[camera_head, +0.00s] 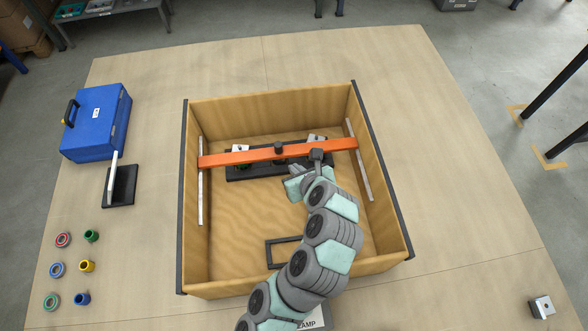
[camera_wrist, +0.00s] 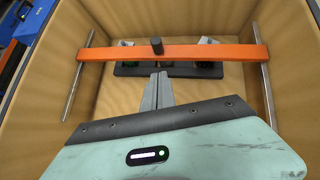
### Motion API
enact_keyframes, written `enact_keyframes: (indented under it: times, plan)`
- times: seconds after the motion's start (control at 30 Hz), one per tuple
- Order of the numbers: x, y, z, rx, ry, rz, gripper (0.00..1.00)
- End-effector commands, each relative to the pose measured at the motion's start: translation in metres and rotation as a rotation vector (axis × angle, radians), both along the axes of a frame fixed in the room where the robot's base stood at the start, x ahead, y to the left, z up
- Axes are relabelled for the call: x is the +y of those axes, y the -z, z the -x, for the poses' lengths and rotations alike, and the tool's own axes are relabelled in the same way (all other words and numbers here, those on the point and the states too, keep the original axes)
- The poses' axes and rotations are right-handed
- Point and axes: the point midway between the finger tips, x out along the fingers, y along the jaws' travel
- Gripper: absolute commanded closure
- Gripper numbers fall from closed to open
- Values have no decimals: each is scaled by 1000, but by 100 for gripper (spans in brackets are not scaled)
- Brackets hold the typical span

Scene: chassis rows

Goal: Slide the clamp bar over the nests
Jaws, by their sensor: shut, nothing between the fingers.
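The orange clamp bar (camera_head: 225,159) spans the wooden box, its ends at the metal side rails (camera_head: 200,205). A black knob (camera_head: 278,148) stands up at its middle; it also shows in the wrist view (camera_wrist: 156,46). A black base with nests (camera_head: 240,175) lies beneath the bar on the box floor. The bar hides part of the nests; some green and pale parts show around it. My gripper (camera_head: 300,168) is inside the box, on the near side of the bar. In the wrist view its fingers (camera_wrist: 160,76) are together and empty, below the knob, apparently apart from it.
The box's wooden walls (camera_head: 270,108) surround the work area. A black frame (camera_head: 283,250) lies on its floor beside my arm. Outside left are a blue case (camera_head: 97,125), a black stand (camera_head: 120,187) and several rings and coloured plugs. A metal block (camera_head: 541,307) sits far right.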

Motion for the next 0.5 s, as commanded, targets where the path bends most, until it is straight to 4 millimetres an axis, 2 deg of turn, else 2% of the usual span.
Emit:
enact_keyframes:
  times: [0.4, 0.5]
  plan:
    - [18, 52, -50, 9, -4, -1, 100]
    - [23, 47, -66, 4, -6, 2, 100]
